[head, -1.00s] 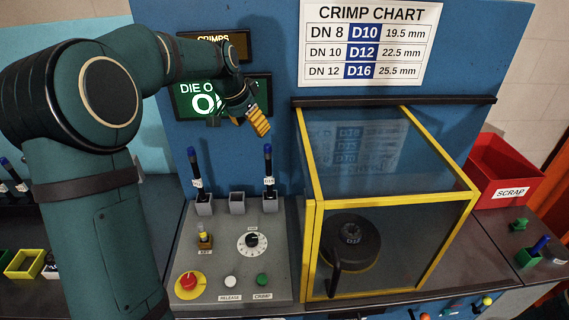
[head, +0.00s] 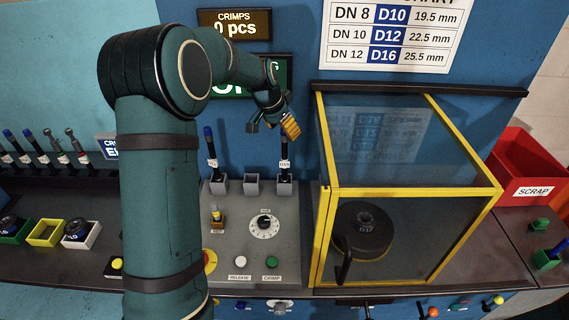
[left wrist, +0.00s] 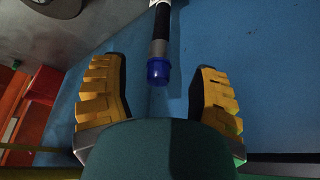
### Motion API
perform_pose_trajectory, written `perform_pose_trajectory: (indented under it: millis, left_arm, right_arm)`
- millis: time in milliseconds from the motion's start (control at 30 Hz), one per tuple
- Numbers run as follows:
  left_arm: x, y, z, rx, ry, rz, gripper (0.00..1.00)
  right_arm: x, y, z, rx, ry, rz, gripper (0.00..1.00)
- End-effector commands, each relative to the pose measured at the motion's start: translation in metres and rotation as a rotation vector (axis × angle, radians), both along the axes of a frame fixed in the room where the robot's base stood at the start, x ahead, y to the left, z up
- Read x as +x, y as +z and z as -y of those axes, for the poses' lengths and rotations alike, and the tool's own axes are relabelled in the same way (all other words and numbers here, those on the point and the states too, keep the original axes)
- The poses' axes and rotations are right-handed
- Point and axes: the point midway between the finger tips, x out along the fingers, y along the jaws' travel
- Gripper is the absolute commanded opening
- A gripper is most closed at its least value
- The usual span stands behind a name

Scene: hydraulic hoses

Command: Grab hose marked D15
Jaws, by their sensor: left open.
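Two dark hoses with blue ends and small white tags stand upright in grey holders on the control panel: a left hose (head: 211,150) and a right hose (head: 285,150). The tags are too small to read surely, so I cannot confirm which is D15. My left gripper (head: 290,128) has yellow fingers and is at the top of the right hose, partly hiding it. In the left wrist view, a blue-capped hose end (left wrist: 158,70) lies between the open fingers, with gaps on both sides. My right gripper is not in view.
A grey middle holder (head: 253,185) between the hoses is empty. The yellow-framed crimper guard (head: 410,190) stands close on the right. A red scrap bin (head: 525,170) is farther right. More hoses (head: 45,155) stand in a rack at left.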

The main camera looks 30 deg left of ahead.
Motion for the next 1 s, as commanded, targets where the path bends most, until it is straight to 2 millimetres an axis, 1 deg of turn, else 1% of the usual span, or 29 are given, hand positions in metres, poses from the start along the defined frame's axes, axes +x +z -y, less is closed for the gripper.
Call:
perform_pose_trajectory:
  millis: [33, 100, 200, 333, 533, 567, 600, 667, 700, 733, 1000]
  left_arm:
    - [0.001, -0.009, 0.002, 0.001, 0.0, -0.003, 0.61]
    - [0.004, -0.019, 0.003, -0.001, 0.001, -0.003, 0.61]
    - [0.009, -0.029, 0.004, 0.001, 0.0, -0.003, 0.61]
    - [0.011, -0.035, 0.004, 0.0, 0.002, 0.001, 0.61]
    - [0.011, -0.035, 0.004, 0.0, 0.001, 0.001, 0.61]
    - [0.011, -0.035, 0.004, 0.0, 0.001, 0.001, 0.56]
    - [0.011, -0.035, 0.004, 0.0, 0.001, 0.001, 0.42]
    - [0.011, -0.035, 0.005, 0.0, 0.001, 0.001, 0.21]
    - [0.011, -0.035, 0.005, 0.0, 0.001, 0.001, 0.07]
    - [0.011, -0.035, 0.005, 0.0, 0.001, 0.001, 0.0]
    - [0.012, -0.034, 0.005, 0.0, 0.0, 0.002, 0.0]
  right_arm:
    - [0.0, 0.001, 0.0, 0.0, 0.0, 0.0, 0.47]
    - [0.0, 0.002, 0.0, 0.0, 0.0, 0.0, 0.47]
    - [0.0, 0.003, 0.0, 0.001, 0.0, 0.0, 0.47]
    - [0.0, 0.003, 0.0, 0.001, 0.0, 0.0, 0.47]
    - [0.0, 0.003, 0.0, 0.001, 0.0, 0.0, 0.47]
    - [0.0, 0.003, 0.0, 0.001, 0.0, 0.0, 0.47]
    - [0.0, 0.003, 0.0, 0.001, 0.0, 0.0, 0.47]
    - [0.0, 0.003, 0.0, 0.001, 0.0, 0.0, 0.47]
    - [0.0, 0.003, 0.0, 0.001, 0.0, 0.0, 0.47]
    - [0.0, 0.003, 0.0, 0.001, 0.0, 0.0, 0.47]
    - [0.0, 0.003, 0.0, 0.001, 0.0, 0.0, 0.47]
